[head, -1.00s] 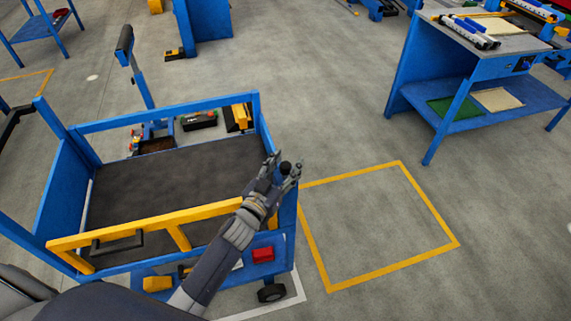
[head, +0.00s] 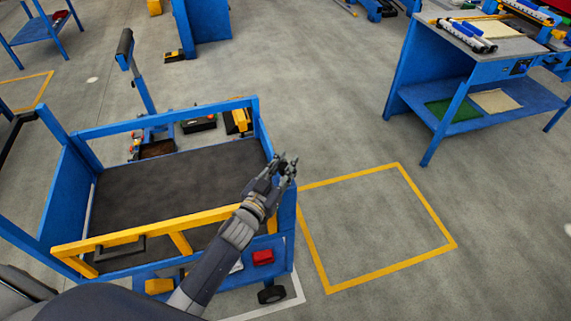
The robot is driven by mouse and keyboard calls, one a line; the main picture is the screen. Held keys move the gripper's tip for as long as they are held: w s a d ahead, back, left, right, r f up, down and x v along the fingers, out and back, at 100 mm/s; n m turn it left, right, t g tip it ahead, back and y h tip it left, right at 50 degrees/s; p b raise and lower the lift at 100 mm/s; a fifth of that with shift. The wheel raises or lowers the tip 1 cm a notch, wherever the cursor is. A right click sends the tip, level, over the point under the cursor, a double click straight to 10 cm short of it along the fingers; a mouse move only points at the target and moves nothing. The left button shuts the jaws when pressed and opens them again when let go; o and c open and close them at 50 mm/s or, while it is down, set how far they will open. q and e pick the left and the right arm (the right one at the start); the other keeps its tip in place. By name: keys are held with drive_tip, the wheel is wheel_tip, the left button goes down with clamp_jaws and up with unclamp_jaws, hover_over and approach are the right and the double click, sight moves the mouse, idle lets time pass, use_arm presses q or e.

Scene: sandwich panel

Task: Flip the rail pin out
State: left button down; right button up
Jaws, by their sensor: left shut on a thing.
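The cart (head: 167,124) has blue posts and rails. Its yellow front rail (head: 140,233) runs across the near side of a dark deck (head: 165,187). My left gripper (head: 284,166) is at the cart's right near corner, just beyond the right end of the yellow rail. It is shut on the rail pin, which is almost fully covered by the fingers, so its exact pose cannot be told. My left forearm crosses in front of the yellow rail's right end. My right gripper is out of view.
A red box (head: 263,257) and a yellow block (head: 159,286) lie on the cart's lower shelf. A yellow floor square (head: 391,268) to the right is empty. A blue workbench (head: 452,82) stands at the upper right. The cart's deck is bare.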

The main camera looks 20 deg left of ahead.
use_arm(q)
drive_tip(key=c, duration=1.3)
unclamp_jaws()
drive_tip(key=shift+s+r, duration=0.1)
drive_tip(key=shift+r, duration=0.15)
drive_tip(key=shift+s+a, duration=0.1)
drive_tip(key=shift+s, duration=0.1)
drive_tip(key=shift+s+f, duration=0.1)
drive_tip(key=s+a, duration=0.2)
drive_tip(key=s, duration=0.9)
drive_tip(key=shift+s+a, duration=0.15)
drive_tip(key=shift+s, duration=0.15)
